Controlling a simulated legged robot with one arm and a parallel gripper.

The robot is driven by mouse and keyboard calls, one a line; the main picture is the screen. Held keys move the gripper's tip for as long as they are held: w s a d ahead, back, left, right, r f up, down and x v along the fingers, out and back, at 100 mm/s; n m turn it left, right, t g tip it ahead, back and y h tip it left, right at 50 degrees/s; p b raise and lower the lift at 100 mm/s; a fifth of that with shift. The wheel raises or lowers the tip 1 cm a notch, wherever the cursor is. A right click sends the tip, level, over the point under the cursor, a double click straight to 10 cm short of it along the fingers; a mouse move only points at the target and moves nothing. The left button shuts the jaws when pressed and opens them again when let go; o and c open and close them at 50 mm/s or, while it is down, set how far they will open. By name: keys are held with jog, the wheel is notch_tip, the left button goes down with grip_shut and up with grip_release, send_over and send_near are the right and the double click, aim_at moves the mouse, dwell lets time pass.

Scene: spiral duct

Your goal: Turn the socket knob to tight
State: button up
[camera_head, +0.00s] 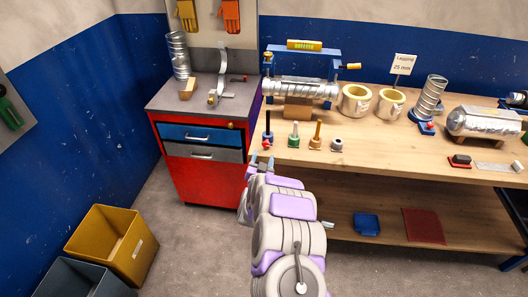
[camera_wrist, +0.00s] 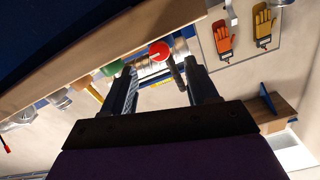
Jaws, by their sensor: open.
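My gripper (camera_head: 262,160) is open and empty, just off the front left edge of the workbench (camera_head: 380,155). In the wrist view its two fingers (camera_wrist: 160,68) stand apart, with a red round piece (camera_wrist: 159,51) showing beyond the gap. A black-handled tool with a red part (camera_head: 267,141) stands close ahead of the gripper. To its right are a green-based piece (camera_head: 293,141), an orange-handled piece (camera_head: 316,136) and a small grey socket-like piece (camera_head: 337,144). I cannot tell which of these is the socket knob, and no tight mark is legible.
A blue clamp frame (camera_head: 300,53) holds a spiral duct (camera_head: 300,89) at the back. A red cabinet (camera_head: 205,178) is at left; a yellow bin (camera_head: 112,245) stands on the floor.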

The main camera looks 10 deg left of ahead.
jog(key=s+p, duration=0.1)
jog(key=s, duration=0.9)
jog(key=shift+s+a, duration=0.2)
jog(key=shift+f, duration=0.1)
